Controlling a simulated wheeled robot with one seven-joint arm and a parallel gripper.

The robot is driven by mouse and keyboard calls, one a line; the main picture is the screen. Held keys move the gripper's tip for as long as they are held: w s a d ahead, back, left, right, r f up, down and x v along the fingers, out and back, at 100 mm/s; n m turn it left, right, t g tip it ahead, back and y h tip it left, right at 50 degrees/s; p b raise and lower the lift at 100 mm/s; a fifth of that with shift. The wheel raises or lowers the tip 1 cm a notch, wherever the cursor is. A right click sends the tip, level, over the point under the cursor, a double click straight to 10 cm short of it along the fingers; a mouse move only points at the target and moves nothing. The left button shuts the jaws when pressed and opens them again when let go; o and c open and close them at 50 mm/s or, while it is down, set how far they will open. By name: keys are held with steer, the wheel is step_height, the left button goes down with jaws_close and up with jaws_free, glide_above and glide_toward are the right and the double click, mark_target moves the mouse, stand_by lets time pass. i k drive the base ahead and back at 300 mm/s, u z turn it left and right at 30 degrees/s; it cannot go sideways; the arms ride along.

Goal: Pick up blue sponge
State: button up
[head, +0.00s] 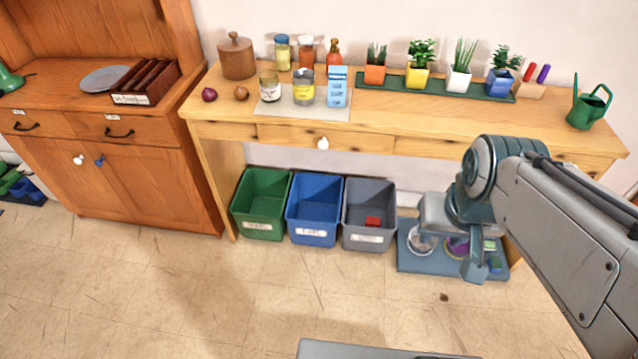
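My gripper (476,270) hangs low at the right, over a blue-grey mat (415,262) on the floor. Its fingers point down, and I cannot tell whether they are apart or closed. A small blue block with some green (495,264), possibly the blue sponge, is just right of the fingertips. I cannot tell whether they touch. A small green block (489,245) is just behind it. A purple round item (457,246) and a pale bowl (420,242) are on the mat, partly hidden by my gripper.
Green (262,224), blue (313,226) and grey (369,228) bins stand left of the mat; the grey one holds a red item. A wooden table (410,133) with jars and potted plants stands above. A cabinet (115,180) is at the left.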

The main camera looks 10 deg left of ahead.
mark_target(494, 265)
steer(key=z, duration=1.25)
